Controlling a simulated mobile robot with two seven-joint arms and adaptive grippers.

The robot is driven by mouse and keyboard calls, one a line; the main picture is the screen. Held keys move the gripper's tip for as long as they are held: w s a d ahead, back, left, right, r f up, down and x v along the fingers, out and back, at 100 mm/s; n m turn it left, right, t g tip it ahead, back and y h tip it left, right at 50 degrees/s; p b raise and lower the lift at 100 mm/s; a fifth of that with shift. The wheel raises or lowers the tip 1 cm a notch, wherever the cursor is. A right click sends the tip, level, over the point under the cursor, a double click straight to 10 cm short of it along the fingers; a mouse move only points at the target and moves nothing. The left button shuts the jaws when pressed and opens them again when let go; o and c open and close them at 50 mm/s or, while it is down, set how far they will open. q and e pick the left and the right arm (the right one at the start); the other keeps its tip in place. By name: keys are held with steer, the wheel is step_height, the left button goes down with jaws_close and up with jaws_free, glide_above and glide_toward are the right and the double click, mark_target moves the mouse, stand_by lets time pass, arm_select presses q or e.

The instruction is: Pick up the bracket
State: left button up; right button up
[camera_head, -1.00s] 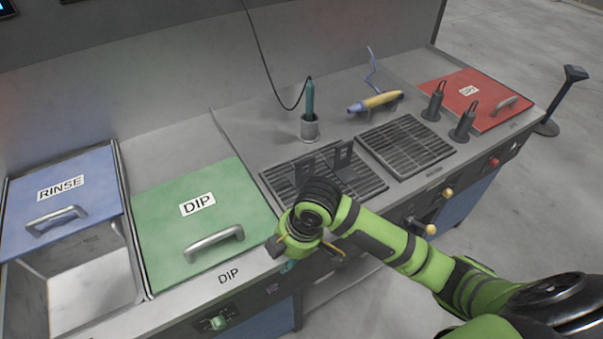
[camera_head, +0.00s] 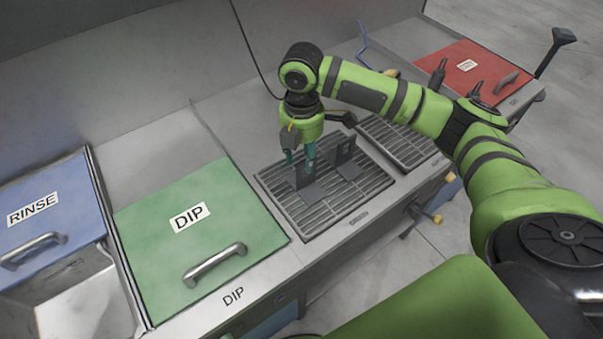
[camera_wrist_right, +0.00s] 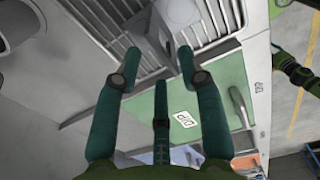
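The bracket (camera_head: 345,148) is dark grey, with upright plates and flat feet, on the left metal grate (camera_head: 319,220). One plate stands right of my right gripper (camera_head: 301,163); another is partly behind its fingers. I cannot tell whether these are one piece or two. The right gripper points down over the grate with teal fingers spread. In the right wrist view, the fingertips (camera_wrist_right: 158,60) are apart, with a grey bracket part (camera_wrist_right: 150,43) beyond and between them. Contact is not visible. My left gripper is not in view.
A green DIP lid (camera_head: 190,235) lies left of the grate, and a blue RINSE lid (camera_head: 45,210) farther left. A second grate (camera_head: 405,140) and a red lid (camera_head: 468,62) are to the right. A hanging cable (camera_head: 247,48) runs behind my right arm.

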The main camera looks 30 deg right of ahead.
steer(key=p, duration=0.2)
glide_above(305, 185)
steer(key=f, duration=0.5)
steer(key=shift+w+d, duration=0.15)
steer(key=shift+w, duration=0.1)
steer(key=shift+w+f, duration=0.1)
steer(key=shift+f, duration=0.2)
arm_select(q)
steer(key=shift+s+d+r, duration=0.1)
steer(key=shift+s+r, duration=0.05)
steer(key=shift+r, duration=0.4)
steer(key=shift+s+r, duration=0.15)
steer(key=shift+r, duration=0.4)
arm_select(e)
jaws_close()
